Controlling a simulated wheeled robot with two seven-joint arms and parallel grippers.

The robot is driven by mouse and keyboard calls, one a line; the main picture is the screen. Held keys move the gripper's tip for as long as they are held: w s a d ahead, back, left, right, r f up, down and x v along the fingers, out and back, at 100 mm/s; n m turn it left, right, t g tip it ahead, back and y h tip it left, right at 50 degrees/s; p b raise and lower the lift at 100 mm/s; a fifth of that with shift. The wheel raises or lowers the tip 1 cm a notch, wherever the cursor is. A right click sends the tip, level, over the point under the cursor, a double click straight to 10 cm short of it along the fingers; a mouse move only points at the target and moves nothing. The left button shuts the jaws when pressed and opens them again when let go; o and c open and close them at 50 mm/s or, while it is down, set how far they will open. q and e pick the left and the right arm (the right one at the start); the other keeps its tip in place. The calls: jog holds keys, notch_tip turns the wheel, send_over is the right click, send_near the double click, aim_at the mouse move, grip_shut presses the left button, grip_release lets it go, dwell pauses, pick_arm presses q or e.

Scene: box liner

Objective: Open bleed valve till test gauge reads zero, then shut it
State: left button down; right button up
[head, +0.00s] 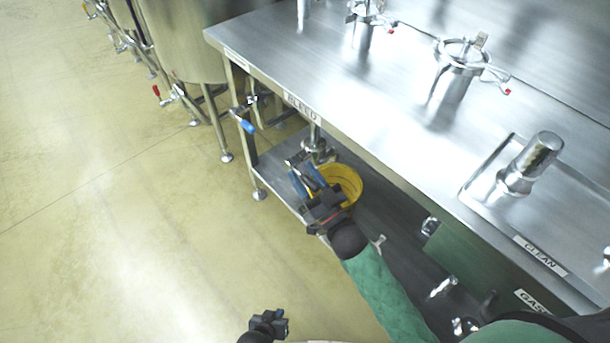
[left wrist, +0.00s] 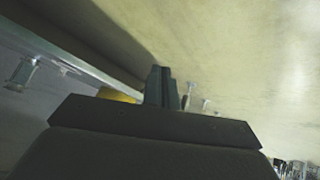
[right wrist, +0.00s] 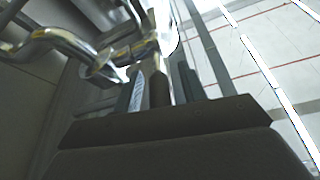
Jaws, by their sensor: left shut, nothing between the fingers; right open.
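A plate reading BLEED (head: 302,107) is on the table's front edge. Below it a metal pipe fitting (head: 318,148) hangs over a yellow bucket (head: 343,182). My right gripper (head: 308,176) is open beside this fitting, its blue fingers apart. In the right wrist view, a dark upright bar (right wrist: 160,88) shows between the fingers, with curved chrome pipework (right wrist: 105,68) just beyond; I cannot tell whether they touch. A blue-handled valve (head: 243,121) is left of the plate. My left gripper (head: 268,322) is shut and empty, low over the floor. I cannot make out a test gauge.
The steel table (head: 350,105) carries several metal vessels and a tray marked CLEAN (head: 490,205). A lower shelf (head: 385,225) runs beneath it. Steel tanks (head: 185,40) with a red-handled valve (head: 165,96) stand at upper left. The floor at left is clear.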

grip_shut()
jog(key=shift+r+p, duration=0.15)
jog(key=shift+p, duration=0.2)
jog(key=r+g+h+p, duration=0.1)
jog(key=g+p, duration=0.1)
jog(key=p, duration=0.6)
jog(key=shift+w+r, duration=0.15)
jog(key=shift+r, duration=0.05)
jog(key=shift+a+r+g+p, duration=0.15)
jog(key=shift+g+p, duration=0.25)
jog(key=shift+p, duration=0.75)
jog(key=g+h+p, duration=0.1)
jog(key=p, duration=0.2)
jog(key=shift+w+r, duration=0.15)
jog(key=shift+r, duration=0.05)
pick_arm(q)
jog(key=a+r+g, duration=0.2)
jog(key=r, duration=1.7)
jog(key=s+a+r+g+y, duration=0.1)
jog(key=a+r+g, duration=0.1)
jog(key=r, duration=1.7)
jog(key=shift+s+a+m, duration=0.15)
jog(key=shift+a+m, duration=0.15)
jog(key=shift+a, duration=0.45)
pick_arm(e)
jog(key=shift+f, duration=0.1)
